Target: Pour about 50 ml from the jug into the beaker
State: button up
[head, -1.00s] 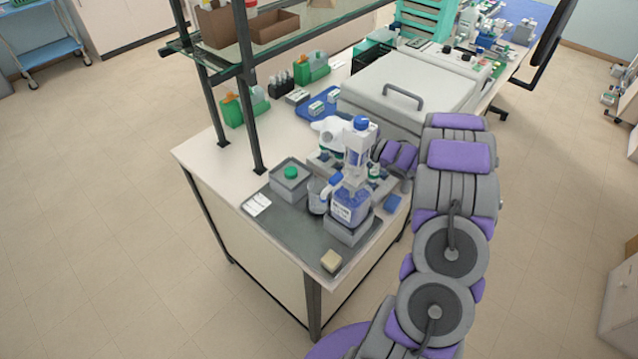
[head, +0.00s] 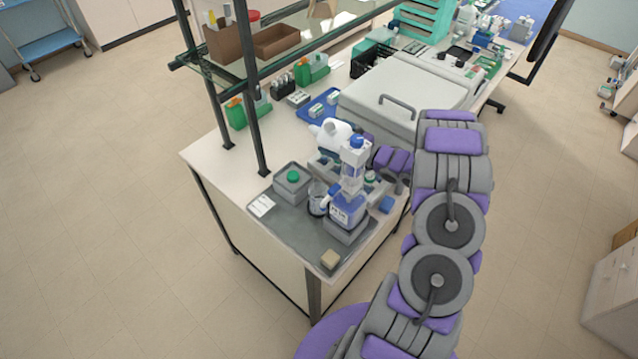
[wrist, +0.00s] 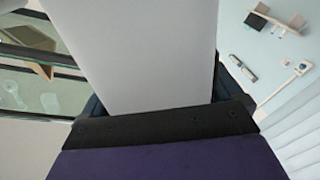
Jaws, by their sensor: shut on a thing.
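A white jug (head: 335,132) shows in the head view above the back of the grey tray, partly behind a blue-capped dispenser bottle. My gripper is at the jug's right side, with its fingertips hidden in the head view. In the wrist view my gripper (wrist: 160,108) is shut on a broad pale surface (wrist: 150,45), which I take to be the jug's side. A clear beaker (head: 318,198) stands on the tray, left of the dispenser bottle and in front of the jug. Its liquid level is too small to tell.
The dispenser bottle (head: 347,207) stands on a grey block close beside the beaker. A grey box with a green knob (head: 292,177) is to the left.

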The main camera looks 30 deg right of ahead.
jog(key=m+p, duration=0.3)
jog(key=p, duration=0.2)
jog(key=shift+w+d+r+m, duration=0.15)
jog(key=shift+r+m, duration=0.25)
jog(key=shift+f+m+h+p, duration=0.35)
jog(key=shift+m+p, duration=0.45)
jog(key=shift+m, duration=0.3)
jog(key=shift+w, duration=0.1)
